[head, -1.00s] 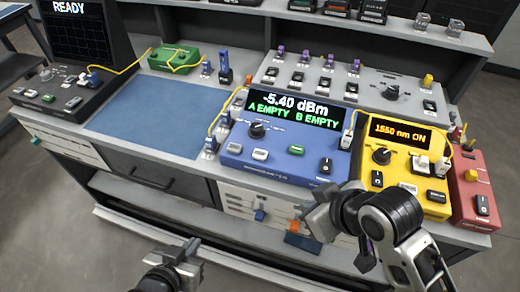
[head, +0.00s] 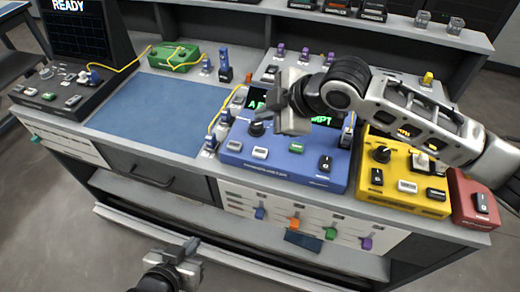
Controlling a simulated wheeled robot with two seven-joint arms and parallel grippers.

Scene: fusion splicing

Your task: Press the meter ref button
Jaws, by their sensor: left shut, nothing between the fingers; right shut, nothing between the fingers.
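The meter is a blue box (head: 300,172) on the bench in the head view. Its front face carries a black knob (head: 257,128), two pale buttons, one at left (head: 235,145) and one beside it (head: 260,153), a green button (head: 297,147) and a dark switch (head: 325,163). I cannot read which button is the ref. My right gripper (head: 270,103) is shut and empty, above the meter in front of its screen, which it mostly hides. It appears apart from the buttons. My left gripper (head: 190,252) is shut and empty, low in front of the bench.
A yellow box (head: 408,188) and a red box (head: 475,205) stand right of the meter, partly under my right arm. A blue mat (head: 155,112) lies clear at left. A green box (head: 175,57) and yellow fibres lie behind it.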

